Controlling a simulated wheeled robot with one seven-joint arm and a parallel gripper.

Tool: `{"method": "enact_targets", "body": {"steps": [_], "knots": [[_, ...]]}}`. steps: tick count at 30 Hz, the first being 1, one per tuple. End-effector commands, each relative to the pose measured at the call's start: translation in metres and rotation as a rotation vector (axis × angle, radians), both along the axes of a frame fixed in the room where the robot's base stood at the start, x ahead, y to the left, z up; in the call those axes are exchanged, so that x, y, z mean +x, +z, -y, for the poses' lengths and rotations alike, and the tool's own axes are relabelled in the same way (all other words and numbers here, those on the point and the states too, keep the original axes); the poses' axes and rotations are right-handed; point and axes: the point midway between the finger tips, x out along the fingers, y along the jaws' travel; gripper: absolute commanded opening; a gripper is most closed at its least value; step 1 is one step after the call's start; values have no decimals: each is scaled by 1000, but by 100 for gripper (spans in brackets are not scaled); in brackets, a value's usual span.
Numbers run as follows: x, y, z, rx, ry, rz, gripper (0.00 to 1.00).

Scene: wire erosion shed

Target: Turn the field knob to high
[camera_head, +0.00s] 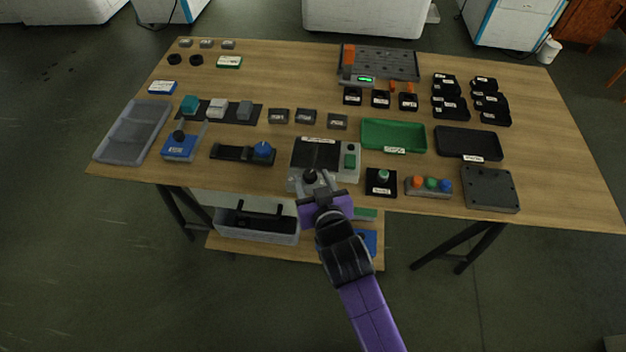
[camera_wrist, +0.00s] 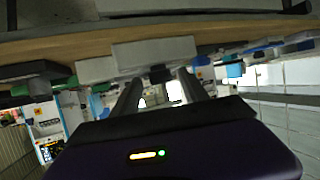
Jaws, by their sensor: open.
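A grey box with a dark top panel (camera_head: 328,152) stands at the table's front edge. On its front left is a dark knob (camera_head: 310,176), which may be the field knob; the labels are too small to read. A green switch (camera_head: 350,161) sits at its right. My gripper (camera_head: 322,190) is at the front of this box, close to the knob, and partly hides it. In the wrist view my gripper (camera_wrist: 160,80) has its two fingers apart, with a small dark knob (camera_wrist: 159,73) between or just beyond their tips. I cannot tell whether they touch it. The knob's setting is not readable.
A slide with a blue knob (camera_head: 263,150) lies to the left, and a blue box with a black knob (camera_head: 180,143) farther left. A black block with a green button (camera_head: 381,182) stands close on the right. A shelf with a grey bin (camera_head: 258,229) is below the tabletop.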

Motion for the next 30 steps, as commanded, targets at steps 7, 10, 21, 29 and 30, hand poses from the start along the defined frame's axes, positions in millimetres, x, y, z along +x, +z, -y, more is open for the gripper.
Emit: {"method": "enact_targets", "body": {"steps": [7, 10, 21, 29, 30], "knots": [[0, 0, 0, 0, 0, 0, 25], [0, 0, 0, 0, 0, 0, 5], [-1, -1, -1, 2, -22, 0, 0], [-1, -3, -4, 2, -118, 4, 0], [-1, -4, -5, 2, -140, 4, 0]]}}
